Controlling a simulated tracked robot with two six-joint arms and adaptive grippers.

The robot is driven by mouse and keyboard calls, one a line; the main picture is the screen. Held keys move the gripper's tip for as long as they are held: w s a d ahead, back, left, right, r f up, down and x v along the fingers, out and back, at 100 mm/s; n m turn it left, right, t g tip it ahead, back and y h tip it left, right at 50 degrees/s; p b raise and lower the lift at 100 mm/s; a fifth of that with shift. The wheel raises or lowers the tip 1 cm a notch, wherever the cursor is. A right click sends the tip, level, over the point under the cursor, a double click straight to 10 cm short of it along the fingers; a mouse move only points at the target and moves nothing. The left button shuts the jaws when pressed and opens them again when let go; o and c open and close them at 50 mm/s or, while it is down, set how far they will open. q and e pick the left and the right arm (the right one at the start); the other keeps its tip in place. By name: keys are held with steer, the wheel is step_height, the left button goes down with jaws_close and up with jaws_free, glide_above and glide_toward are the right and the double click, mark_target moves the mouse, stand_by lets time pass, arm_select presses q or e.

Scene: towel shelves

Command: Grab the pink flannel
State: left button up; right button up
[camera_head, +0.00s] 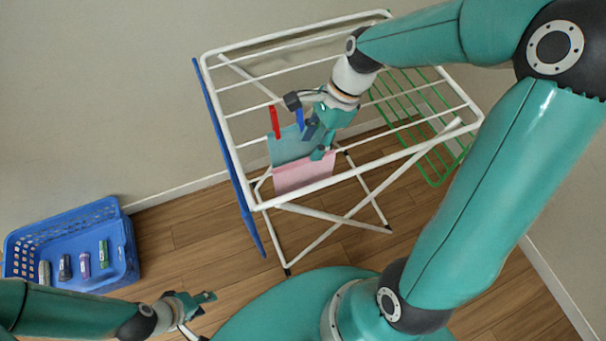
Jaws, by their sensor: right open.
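The pink flannel (303,174) hangs over a front bar of the white drying rack (263,203). A teal flannel (288,148) hangs on a bar just behind it. My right gripper (316,146) is open above the rack, with its fingers at the upper edge of the pink flannel and in front of the teal one. I cannot tell whether it touches either cloth. My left gripper (207,300) is low at the bottom left, away from the rack; its finger opening is too small to tell.
A red peg (274,122) and a blue peg (299,119) sit by the teal flannel. The rack has a blue side panel (227,160) and a green side panel (437,165). A blue basket (122,240) with several small items stands at left. Wooden floor between is clear.

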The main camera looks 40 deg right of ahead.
mark_target(304, 161)
steer(key=x, duration=0.9)
steer(key=shift+s+f, duration=0.1)
steer(key=shift+f, duration=0.05)
steer(key=shift+d+f, duration=0.1)
steer(key=shift+f, duration=0.15)
stand_by(0.4)
jaws_close()
